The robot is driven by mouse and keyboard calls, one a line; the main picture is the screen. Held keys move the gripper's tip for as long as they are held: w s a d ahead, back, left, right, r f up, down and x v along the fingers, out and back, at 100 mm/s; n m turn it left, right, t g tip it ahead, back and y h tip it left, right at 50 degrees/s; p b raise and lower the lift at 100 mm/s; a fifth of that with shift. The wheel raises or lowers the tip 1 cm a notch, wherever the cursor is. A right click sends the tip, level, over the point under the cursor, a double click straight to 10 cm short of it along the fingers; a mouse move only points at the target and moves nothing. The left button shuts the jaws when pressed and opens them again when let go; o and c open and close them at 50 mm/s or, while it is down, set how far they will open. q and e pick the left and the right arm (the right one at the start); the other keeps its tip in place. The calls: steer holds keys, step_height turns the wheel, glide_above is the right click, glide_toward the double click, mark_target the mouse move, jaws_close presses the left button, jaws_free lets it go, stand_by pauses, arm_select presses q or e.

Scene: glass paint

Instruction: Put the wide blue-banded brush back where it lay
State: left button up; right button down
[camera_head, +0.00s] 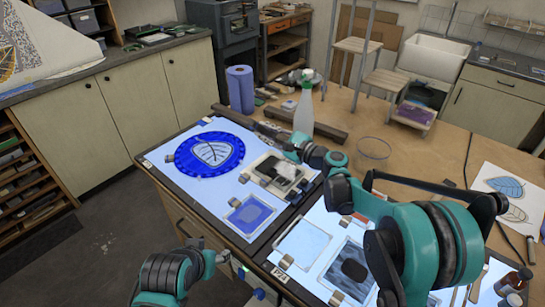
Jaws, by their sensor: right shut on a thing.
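My right arm reaches in from the right, over the light table. Its gripper (270,131) is at the far end of the arm, small and dark, near the back edge of the table, left of a spray bottle (303,112). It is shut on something. I cannot make out the blue band, so the brush does not show clearly; the gripper and its wrist hide most of what is held. My left arm is low at the left, in front of the table's front edge.
A round blue glass disc (184,157) with a leaf and a small blue pane (250,215) lie on the lit table top (205,197). A blue paper roll (240,88) stands behind. A dark bar (328,130) lies along the back. Bottles (515,284) stand at bottom right.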

step_height(320, 180, up, 10)
steer(key=p, duration=0.6)
steer(key=shift+p, duration=0.4)
steer(key=n+g+h+p, duration=0.3)
steer(key=h+p, duration=0.2)
steer(key=p, duration=0.2)
steer(key=n+g+h+p, duration=0.3)
steer(key=g+h+p, duration=0.1)
steer(key=p, duration=0.3)
steer(key=n+g+h+p, duration=0.3)
steer(key=n+h+p, duration=0.1)
steer(key=p, duration=0.3)
steer(key=shift+g+h, duration=0.3)
steer(key=shift+h, duration=0.5)
